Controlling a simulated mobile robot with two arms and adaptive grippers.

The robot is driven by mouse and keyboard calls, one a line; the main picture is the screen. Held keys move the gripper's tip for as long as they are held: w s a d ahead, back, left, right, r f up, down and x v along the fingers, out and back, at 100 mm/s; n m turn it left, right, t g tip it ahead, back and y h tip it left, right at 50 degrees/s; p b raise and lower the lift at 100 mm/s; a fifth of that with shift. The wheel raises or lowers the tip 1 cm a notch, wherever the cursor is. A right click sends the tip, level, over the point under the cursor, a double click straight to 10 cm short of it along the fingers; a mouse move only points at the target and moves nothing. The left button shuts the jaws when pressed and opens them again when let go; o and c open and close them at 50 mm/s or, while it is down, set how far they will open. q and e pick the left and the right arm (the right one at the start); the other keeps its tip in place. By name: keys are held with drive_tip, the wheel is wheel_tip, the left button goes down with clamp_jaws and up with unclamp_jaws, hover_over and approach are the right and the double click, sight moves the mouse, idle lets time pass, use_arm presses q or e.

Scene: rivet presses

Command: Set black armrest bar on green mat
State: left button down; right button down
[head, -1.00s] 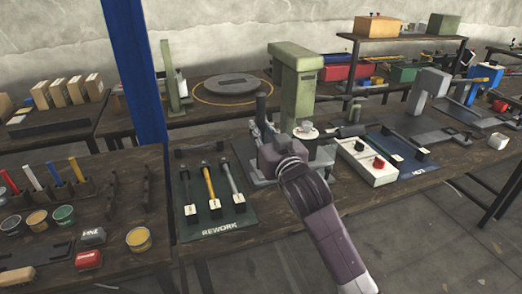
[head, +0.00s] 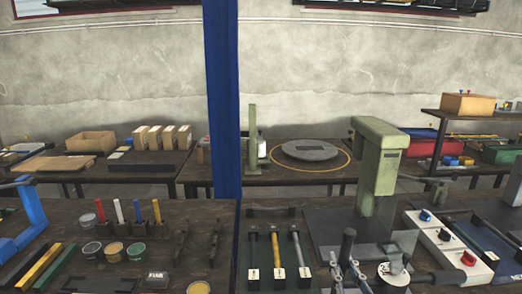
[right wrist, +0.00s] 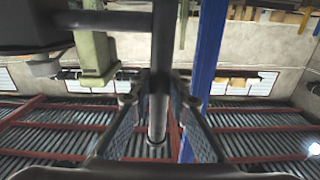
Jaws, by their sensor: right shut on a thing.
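My right gripper (head: 346,272) is at the lower right of the head view, near the green press. It is shut on a black armrest bar (head: 347,246), which stands roughly upright between the fingers. In the right wrist view the bar (right wrist: 164,55) runs down between both fingertips of the right gripper (right wrist: 158,105), and its lower end is a lighter grey cylinder. The dark green mat (head: 288,268) lies left of the gripper on the same bench, apart from the bar. My left gripper is out of view.
A green press (head: 378,165) stands behind the right gripper. A white control box (head: 440,240) with knobs is to its right. A blue post (head: 222,110) rises left of the mat. Another dark bar (head: 272,211) lies at the mat's far edge. The left bench (head: 120,215) holds tins and markers.

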drive_tip(key=s+f, duration=0.3)
drive_tip(key=s, duration=0.8)
drive_tip(key=shift+d+f+h, duration=0.25)
drive_tip(key=shift+d+h, duration=0.05)
drive_tip(key=shift+d, duration=0.1)
drive_tip(key=s+f, duration=0.3)
drive_tip(key=s, duration=0.5)
drive_tip(key=shift+s, duration=0.15)
